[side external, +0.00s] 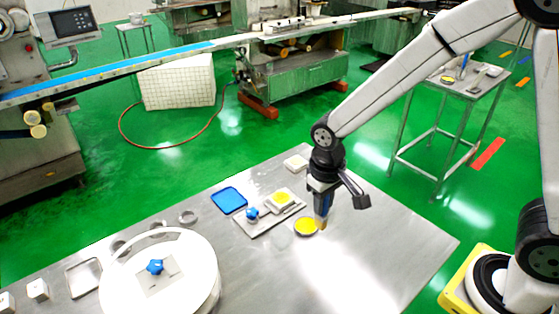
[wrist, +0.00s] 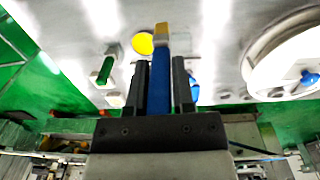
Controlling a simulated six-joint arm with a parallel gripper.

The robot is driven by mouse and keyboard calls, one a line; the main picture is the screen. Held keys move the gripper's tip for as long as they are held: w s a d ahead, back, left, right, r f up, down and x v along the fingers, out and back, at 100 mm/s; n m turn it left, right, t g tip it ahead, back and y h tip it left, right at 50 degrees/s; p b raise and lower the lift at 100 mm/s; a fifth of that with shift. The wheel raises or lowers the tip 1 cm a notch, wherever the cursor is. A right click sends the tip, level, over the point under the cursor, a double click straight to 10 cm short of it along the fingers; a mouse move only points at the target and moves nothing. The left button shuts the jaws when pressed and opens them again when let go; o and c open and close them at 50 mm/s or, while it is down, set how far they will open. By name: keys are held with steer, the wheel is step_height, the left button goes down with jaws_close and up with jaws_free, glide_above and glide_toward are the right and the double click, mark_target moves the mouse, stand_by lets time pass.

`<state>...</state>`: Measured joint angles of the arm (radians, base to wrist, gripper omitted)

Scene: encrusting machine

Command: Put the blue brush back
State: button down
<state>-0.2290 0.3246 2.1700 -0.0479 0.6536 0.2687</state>
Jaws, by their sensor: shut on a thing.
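My gripper (side external: 322,194) is shut on the blue brush (side external: 322,206) and holds it with its pale tan bristles pointing down. The bristle end is beside a yellow disc (side external: 307,226) on the steel table; I cannot tell whether it touches anything. In the wrist view, the brush (wrist: 158,88) lies between both fingers of my gripper (wrist: 160,66), and its bristle tip is close to the yellow disc (wrist: 143,43). The brush's resting place cannot be told from these views.
Left of the brush are a tray (side external: 262,226) with a blue-knobbed item and a yellow-topped dish, and a blue tray (side external: 229,200). The table's right side (side external: 390,235) is clear. A green-topped item (wrist: 105,70) shows in the wrist view.

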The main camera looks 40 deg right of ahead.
steer(key=s, duration=0.3)
steer(key=shift+s+a+f, duration=0.1)
steer(key=shift+s+a, duration=0.05)
steer(key=shift+s, duration=0.2)
steer(key=shift+w, duration=0.1)
steer(key=w+a+f, duration=0.2)
steer(key=w+f, duration=0.7)
steer(key=w, duration=0.4)
steer(key=shift+a+f, duration=0.15)
steer(key=shift+a, duration=0.05)
steer(key=shift+w, duration=0.1)
steer(key=shift+w+f, duration=0.2)
steer(key=shift+f, duration=1.65)
